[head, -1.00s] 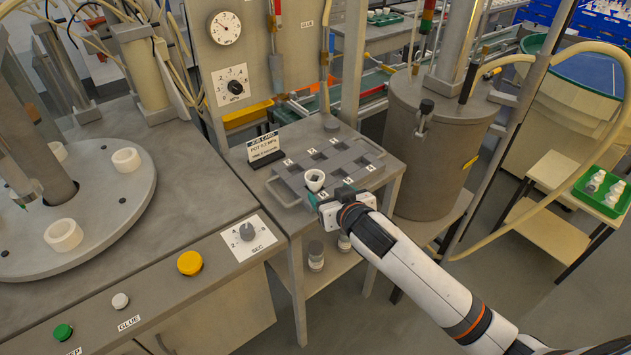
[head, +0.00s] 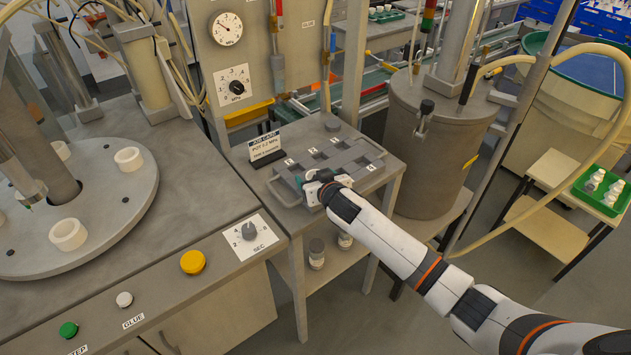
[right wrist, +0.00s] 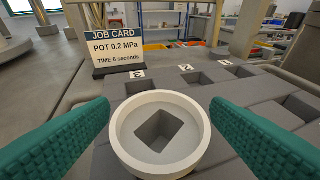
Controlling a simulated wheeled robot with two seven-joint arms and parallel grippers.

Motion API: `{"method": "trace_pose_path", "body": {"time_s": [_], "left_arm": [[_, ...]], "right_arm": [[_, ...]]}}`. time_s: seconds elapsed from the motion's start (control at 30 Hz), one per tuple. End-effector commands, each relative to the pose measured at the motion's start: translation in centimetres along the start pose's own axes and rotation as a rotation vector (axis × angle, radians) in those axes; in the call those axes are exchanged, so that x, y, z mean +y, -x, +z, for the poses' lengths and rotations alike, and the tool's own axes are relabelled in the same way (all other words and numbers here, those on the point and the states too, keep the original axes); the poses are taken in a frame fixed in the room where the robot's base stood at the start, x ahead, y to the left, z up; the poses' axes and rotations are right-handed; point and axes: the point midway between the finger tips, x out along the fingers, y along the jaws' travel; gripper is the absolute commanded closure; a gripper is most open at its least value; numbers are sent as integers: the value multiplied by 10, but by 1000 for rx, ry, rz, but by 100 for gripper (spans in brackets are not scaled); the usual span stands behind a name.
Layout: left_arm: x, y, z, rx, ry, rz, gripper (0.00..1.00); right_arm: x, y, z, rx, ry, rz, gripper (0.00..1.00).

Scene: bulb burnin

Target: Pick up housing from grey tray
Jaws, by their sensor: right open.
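The housing (right wrist: 123,128) is a white round cup with a square hole in its grey floor. It stands upright on the grey tray (right wrist: 228,98) in the right wrist view. My right gripper (right wrist: 160,112) is open, with one green finger on either side of the housing. The gaps are small, and I cannot tell whether either finger touches it. In the head view my right gripper (head: 309,178) is low at the near left of the grey tray (head: 350,158) and mostly hides the housing. My left gripper is not in view.
The job card (head: 265,145) stands just behind the tray's left end. A large grey pot (head: 425,150) stands right of the small table. A round turntable (head: 110,220) with white rings is at left. The tray has several numbered square recesses.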

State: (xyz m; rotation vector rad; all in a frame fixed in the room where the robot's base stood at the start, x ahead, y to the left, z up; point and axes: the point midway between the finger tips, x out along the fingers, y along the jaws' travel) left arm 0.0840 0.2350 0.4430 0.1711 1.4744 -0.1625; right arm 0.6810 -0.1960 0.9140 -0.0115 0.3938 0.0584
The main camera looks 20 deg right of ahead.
Motion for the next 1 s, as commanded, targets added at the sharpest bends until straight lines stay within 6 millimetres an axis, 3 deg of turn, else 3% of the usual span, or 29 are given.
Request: {"method": "trace_pose_path", "body": {"time_s": [0.27,0.57,0.83,1.0], "left_arm": [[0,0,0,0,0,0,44],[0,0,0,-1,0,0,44],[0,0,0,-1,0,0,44],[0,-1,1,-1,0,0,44]], "right_arm": [[0,-2,0,0,1,1,28],[0,-2,0,1,1,1,75],[0,-1,3,-1,1,0,75],[0,9,28,-6,2,2,75]]}}
